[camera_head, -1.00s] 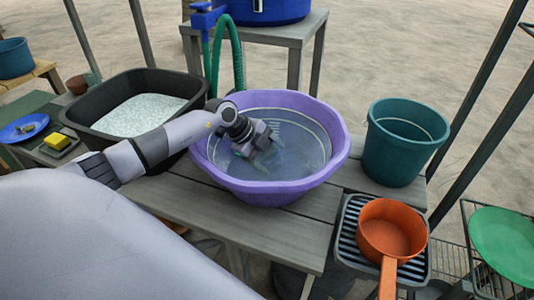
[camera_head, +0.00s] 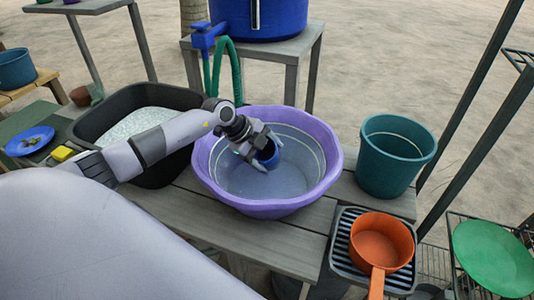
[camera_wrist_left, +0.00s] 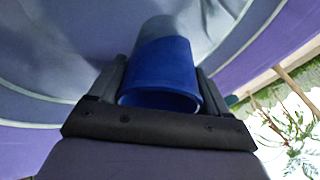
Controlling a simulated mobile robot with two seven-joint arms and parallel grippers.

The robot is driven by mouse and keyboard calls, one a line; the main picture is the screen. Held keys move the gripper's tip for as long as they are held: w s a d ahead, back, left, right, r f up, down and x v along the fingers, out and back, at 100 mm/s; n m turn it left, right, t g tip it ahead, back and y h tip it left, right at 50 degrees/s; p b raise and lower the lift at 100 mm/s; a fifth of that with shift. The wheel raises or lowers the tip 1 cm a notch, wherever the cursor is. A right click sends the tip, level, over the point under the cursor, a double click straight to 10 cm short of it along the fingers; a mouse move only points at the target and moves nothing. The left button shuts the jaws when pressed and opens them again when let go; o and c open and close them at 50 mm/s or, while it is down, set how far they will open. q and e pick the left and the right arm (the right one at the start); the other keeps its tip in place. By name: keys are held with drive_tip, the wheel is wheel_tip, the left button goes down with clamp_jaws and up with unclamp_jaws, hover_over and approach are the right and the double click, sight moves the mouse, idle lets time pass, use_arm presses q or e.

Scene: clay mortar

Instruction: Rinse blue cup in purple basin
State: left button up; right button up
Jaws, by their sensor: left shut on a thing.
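The purple basin (camera_head: 215,190) stands on the grey slatted table and holds clear water. My left gripper (camera_head: 262,150) is over the inside of the basin, shut on the blue cup (camera_head: 268,154). In the left wrist view the blue cup (camera_wrist_left: 160,75) sits between the two fingers of the left gripper (camera_wrist_left: 160,88), tilted, with one end toward the camera. My right gripper is not in view.
A black tub (camera_head: 85,128) with pale contents is left of the basin. A teal bucket (camera_head: 395,160) stands right. An orange saucepan (camera_head: 382,240) rests on a ribbed tray (camera_head: 342,252). A blue barrel (camera_head: 275,18) with a green hose (camera_head: 217,70) stands behind.

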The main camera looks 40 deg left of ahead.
use_arm(q)
wheel_tip(320, 180, up, 3)
drive_tip(key=shift+f+p, duration=0.1)
drive_tip(key=shift+p, duration=0.75)
drive_tip(key=shift+r, duration=0.4)
wheel_tip(320, 180, up, 10)
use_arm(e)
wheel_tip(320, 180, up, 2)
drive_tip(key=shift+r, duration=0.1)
use_arm(q)
drive_tip(key=shift+d, duration=0.1)
idle(0.4)
